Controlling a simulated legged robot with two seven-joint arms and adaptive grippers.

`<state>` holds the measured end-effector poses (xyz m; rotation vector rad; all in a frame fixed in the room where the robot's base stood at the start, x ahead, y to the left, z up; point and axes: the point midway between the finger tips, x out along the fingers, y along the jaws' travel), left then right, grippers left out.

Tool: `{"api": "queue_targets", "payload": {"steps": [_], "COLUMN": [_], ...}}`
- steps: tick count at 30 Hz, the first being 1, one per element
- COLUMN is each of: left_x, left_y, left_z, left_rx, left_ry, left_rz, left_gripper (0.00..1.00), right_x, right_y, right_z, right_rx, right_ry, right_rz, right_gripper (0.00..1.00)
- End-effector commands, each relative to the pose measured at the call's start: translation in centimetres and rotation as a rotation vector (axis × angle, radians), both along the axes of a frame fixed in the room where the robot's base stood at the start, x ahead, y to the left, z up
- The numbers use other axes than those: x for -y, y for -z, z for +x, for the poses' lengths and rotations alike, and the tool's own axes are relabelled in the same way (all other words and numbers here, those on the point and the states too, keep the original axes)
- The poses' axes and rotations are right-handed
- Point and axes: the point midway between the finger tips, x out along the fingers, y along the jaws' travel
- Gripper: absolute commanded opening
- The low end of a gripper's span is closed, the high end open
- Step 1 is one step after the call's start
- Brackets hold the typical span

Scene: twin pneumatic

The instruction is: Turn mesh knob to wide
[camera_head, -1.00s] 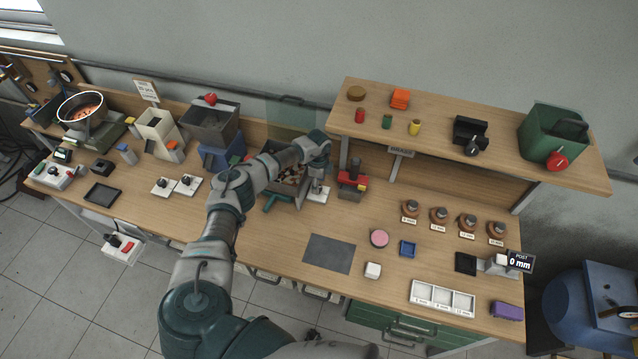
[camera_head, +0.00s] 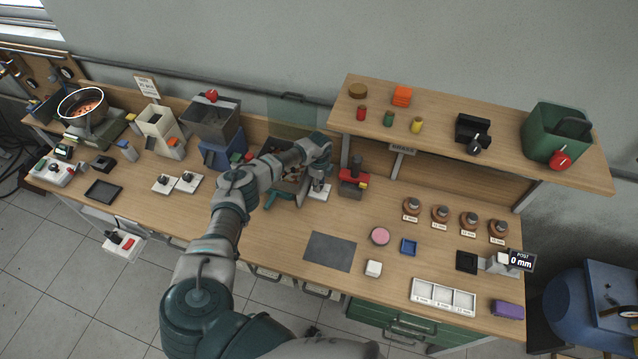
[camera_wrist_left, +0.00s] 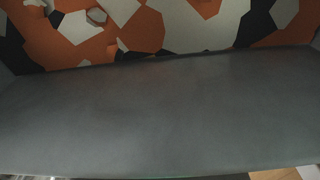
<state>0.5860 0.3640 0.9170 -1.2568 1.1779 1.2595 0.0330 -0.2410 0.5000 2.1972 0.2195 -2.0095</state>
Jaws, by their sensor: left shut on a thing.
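A small white plate (camera_head: 317,195) stands on the bench just right of the grey bin (camera_head: 302,196) of chips. My left gripper (camera_head: 318,184) points down at this plate and is shut, apparently on the mesh knob there. The knob is hidden by the gripper, so its pointer and setting cannot be read. The left wrist view shows the grey bin wall (camera_wrist_left: 160,115) close up, with orange, black and white chips (camera_wrist_left: 145,28) behind it; no fingertips show there. My right gripper is not in view.
A red and black device (camera_head: 353,180) stands close to the right of the gripper. A raised wooden shelf (camera_head: 440,97) is behind it. Two white plates with black knobs (camera_head: 187,182) lie to the left. The bench around the dark mat (camera_head: 330,252) is mostly clear.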

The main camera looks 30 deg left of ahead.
Motion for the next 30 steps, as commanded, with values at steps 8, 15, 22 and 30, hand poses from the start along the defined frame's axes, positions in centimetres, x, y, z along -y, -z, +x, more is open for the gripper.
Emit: {"api": "queue_targets", "payload": {"steps": [8,15,22,30], "left_x": [0.16,0.21,0.18,0.04], "left_y": [-0.09,-0.14,-0.11,-0.43], "left_z": [0.16,0.16,0.11,0.06], "left_rx": [0.005,0.006,0.004,0.004], "left_ry": [0.235,0.242,0.241,0.240], "left_rz": [-0.004,-0.004,-0.003,-0.003], "left_gripper": [0.00,0.00,0.56,0.56], "right_x": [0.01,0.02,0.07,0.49], "right_y": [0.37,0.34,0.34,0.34], "right_z": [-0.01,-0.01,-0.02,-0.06], "right_rx": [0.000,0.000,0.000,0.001], "right_ry": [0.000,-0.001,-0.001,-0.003], "right_rz": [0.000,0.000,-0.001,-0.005], "right_gripper": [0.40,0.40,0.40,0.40]}}
